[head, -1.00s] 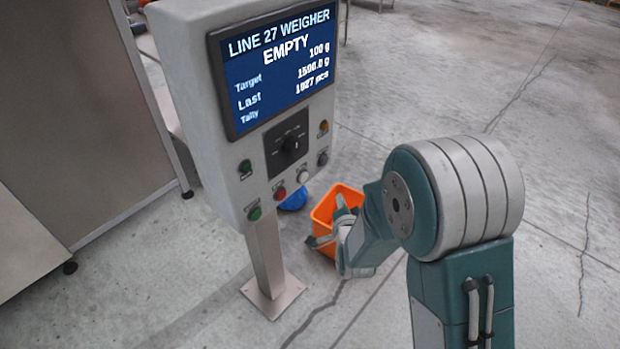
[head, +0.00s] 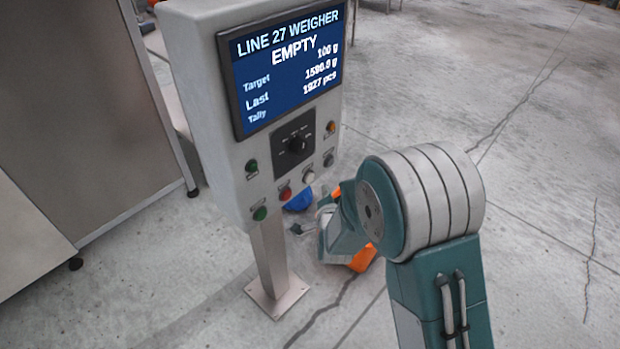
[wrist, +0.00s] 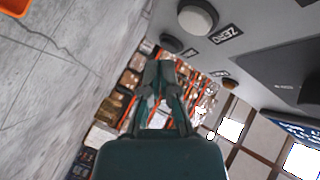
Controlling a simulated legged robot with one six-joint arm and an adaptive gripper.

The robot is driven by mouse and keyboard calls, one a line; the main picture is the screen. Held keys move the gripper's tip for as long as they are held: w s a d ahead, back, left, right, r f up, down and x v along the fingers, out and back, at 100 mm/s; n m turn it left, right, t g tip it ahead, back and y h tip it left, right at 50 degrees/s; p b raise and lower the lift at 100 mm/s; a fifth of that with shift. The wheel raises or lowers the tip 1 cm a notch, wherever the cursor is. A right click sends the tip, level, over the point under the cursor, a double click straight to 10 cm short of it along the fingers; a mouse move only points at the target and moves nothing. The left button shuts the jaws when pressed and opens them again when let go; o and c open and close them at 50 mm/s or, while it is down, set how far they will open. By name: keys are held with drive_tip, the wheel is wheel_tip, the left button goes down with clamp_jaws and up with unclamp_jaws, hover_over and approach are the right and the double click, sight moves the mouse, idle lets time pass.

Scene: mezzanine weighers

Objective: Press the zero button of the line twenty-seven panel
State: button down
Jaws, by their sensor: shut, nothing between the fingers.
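The line twenty-seven panel (head: 190,110) is a pale grey box on a steel post, and its screen (head: 288,68) reads EMPTY. A row of green, red, white and dark buttons runs along its lower face. In the wrist view, a ZERO label (wrist: 226,35) sits beside a round button (wrist: 197,16), with another round button (wrist: 172,43) nearby. My gripper (wrist: 166,62) is shut and empty, low by the panel's button side and apart from the buttons. My arm partly hides it in the head view (head: 302,229).
A dial (head: 296,146) sits under the screen. An orange bin (head: 364,258) is on the floor behind my arm, mostly hidden, with a blue object (head: 298,201) beyond the panel. A grey cabinet (head: 70,110) stands at the left. The floor at the right is clear.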

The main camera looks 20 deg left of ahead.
sight(314, 177)
drive_tip(key=shift+w+a, duration=0.3)
drive_tip(key=shift+a, duration=0.35)
drive_tip(key=shift+w+a, duration=0.25)
drive_tip(key=shift+a, duration=0.35)
drive_tip(key=shift+a, duration=0.2)
idle(0.4)
drive_tip(key=shift+w+a+r, duration=0.1)
drive_tip(key=shift+a, duration=0.1)
drive_tip(key=shift+w+a, duration=0.15)
drive_tip(key=shift+a, duration=0.2)
idle(0.8)
drive_tip(key=shift+d, duration=0.1)
drive_tip(key=shift+s+d, duration=0.3)
drive_tip(key=shift+d, duration=0.4)
drive_tip(key=shift+s+d, duration=0.3)
drive_tip(key=shift+d, duration=0.45)
drive_tip(key=shift+s+d, duration=0.35)
drive_tip(key=shift+d, duration=0.45)
drive_tip(key=shift+s+d, duration=0.3)
drive_tip(key=shift+d, duration=0.45)
